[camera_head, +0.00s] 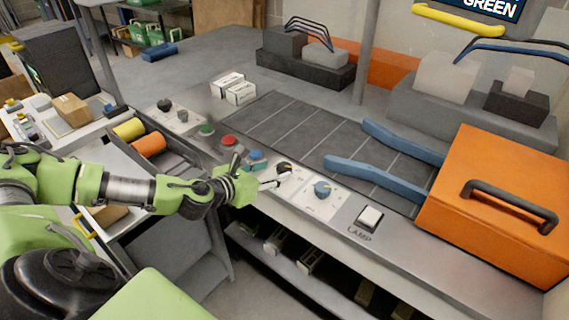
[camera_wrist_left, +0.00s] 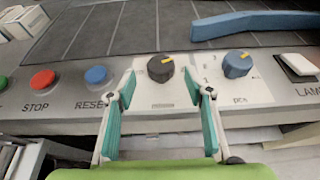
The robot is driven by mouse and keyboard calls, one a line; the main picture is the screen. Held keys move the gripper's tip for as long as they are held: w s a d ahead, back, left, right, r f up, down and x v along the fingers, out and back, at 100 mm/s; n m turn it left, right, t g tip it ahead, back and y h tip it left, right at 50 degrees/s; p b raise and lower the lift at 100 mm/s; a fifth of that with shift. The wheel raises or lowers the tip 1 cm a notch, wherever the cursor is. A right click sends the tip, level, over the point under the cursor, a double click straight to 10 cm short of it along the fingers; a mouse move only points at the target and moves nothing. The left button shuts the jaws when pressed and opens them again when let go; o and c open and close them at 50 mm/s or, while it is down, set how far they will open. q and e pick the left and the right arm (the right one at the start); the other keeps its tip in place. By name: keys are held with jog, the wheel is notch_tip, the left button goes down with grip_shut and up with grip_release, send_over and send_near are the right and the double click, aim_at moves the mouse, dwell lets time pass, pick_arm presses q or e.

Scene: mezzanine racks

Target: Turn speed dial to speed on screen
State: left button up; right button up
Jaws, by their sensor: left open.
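A black dial (camera_head: 284,167) with a yellow pointer mark sits on a white plate on the console front; its printed label is too small to read. It also shows in the left wrist view (camera_wrist_left: 160,68), its yellow mark pointing right and slightly up. My left gripper (camera_head: 268,182) is open just in front of this dial. In the left wrist view the left gripper's fingertips (camera_wrist_left: 159,86) stand to either side of the dial, apart from it. A blue dial (camera_wrist_left: 237,64) marked "pcs" is to the right. A screen (camera_head: 492,8), cut off at the top, reads "GREEN". My right gripper is not visible.
The red STOP button (camera_wrist_left: 42,80) and blue RESET button (camera_wrist_left: 96,75) lie left of the black dial. A white LAMP switch (camera_head: 370,217) lies right of the blue dial. Blue guide rails (camera_head: 375,173) and an orange box (camera_head: 500,200) stand farther right on the console.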

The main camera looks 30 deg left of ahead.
aim_at(283, 167)
pick_arm(q)
jog(key=x, duration=0.6)
jog(key=shift+w+d+p, duration=0.1)
jog(key=shift+w+p, duration=0.05)
jog(key=shift+p, duration=0.2)
jog(key=c, duration=1.1)
